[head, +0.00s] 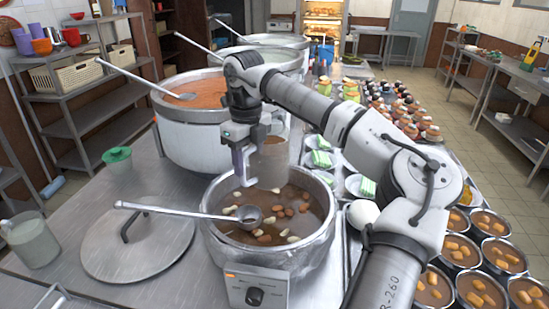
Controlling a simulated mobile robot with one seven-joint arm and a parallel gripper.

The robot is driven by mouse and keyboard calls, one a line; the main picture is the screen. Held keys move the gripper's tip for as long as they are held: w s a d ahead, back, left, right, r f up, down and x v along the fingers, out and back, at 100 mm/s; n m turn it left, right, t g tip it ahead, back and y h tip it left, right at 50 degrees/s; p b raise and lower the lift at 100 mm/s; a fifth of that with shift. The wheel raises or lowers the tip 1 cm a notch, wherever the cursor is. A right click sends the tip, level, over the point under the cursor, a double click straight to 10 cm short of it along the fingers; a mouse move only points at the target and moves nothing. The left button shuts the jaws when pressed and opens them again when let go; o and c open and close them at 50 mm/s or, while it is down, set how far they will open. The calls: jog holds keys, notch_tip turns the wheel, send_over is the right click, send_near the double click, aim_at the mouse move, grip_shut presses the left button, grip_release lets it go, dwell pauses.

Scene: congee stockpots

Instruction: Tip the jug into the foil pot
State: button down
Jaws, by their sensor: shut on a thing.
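The foil pot (318,255) stands in front of me, with crinkled silver sides and a control knob on its base. It holds brown broth with orange and pale pieces. A ladle (190,214) lies across its left rim, its bowl at the broth. The jug (272,162), greyish and see-through, hangs above the back part of the pot. My gripper (243,162) is shut on the jug's left side, where the handle would be; the fingers partly hide the grip.
A large pot of orange congee (190,135) stands close behind, with more pots beyond. Filled bowls (480,290) crowd the right.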

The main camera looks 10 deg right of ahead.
aim_at(260, 154)
jog(key=w+a+r+m+p, duration=0.1)
jog(key=a+r+m+p, duration=0.15)
jog(key=a+m, duration=0.65)
jog(key=shift+a+f+n+b, duration=0.8)
jog(key=shift+a+f+b, duration=0.55)
jog(key=shift+f, duration=1.55)
jog(key=shift+d+r+y, duration=1.1)
jog(key=shift+r+y, duration=1.5)
jog(key=shift+y, duration=0.8)
jog(key=shift+w+d+f+g+y+b, duration=0.4)
jog(key=shift+d+y+b, duration=0.5)
jog(key=shift+d+y, duration=0.95)
jog(key=shift+w+d+f+g+y+b, duration=0.15)
jog(key=shift+d+f+g+y+b, duration=0.4)
jog(key=shift+d+y, duration=1.25)
jog(key=shift+w+d+f+g+y+b, duration=0.2)
jog(key=shift+d+f+y+b, duration=0.35)
jog(key=shift+d+y+b, duration=1.2)
jog(key=shift+w+d+r+y, duration=0.1)
jog(key=shift+d+r+y, duration=0.05)
jog(key=shift+d+y, duration=0.4)
jog(key=shift+w+d+r+y, duration=0.1)
jog(key=shift+d+y, duration=0.2)
jog(key=shift+y, duration=0.35)
